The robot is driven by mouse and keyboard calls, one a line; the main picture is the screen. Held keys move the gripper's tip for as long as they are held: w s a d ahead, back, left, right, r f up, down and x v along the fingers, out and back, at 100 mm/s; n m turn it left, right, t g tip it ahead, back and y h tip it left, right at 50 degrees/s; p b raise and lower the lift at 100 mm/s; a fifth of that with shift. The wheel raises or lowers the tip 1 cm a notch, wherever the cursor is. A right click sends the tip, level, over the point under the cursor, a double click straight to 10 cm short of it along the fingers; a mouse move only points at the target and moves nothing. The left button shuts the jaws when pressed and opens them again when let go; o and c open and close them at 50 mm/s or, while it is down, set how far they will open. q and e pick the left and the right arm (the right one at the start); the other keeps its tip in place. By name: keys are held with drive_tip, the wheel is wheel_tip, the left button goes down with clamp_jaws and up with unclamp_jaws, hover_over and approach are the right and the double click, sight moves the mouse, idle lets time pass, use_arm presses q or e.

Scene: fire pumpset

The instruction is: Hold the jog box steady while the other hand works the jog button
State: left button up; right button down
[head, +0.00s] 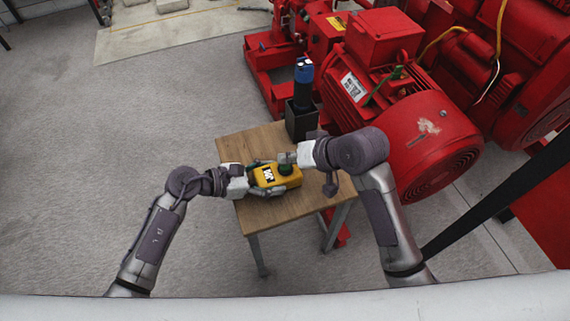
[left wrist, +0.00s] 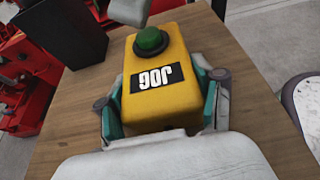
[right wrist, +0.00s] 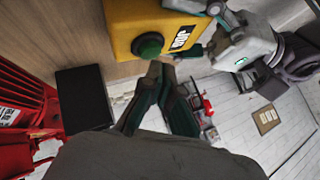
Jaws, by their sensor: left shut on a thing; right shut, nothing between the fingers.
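The yellow jog box (head: 274,176) lies on the small wooden table, with a black JOG label and a green button (left wrist: 150,41) on top. My left gripper (head: 256,180) is shut around the box's sides; in the left wrist view its fingers (left wrist: 165,95) press on both long sides. My right gripper (head: 288,160) is shut and empty, over the button end of the box. In the right wrist view its fingertips (right wrist: 160,70) are together close to the green button (right wrist: 147,46); I cannot tell whether they touch it.
The wooden table (head: 245,147) is small, with bare top around the box. A black holder (head: 301,122) with a blue-topped cylinder (head: 304,72) stands at its back right. A large red motor (head: 415,135) crowds the right side. Open floor (head: 100,130) lies left.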

sight(288, 167)
drive_tip(key=shift+f, duration=0.7)
idle(1.2)
drive_tip(key=shift+r, duration=0.15)
idle(3.1)
drive_tip(key=shift+r, duration=0.85)
drive_tip(key=shift+r, duration=0.1)
drive_tip(key=shift+r, duration=2.4)
use_arm(q)
drive_tip(key=o, duration=1.5)
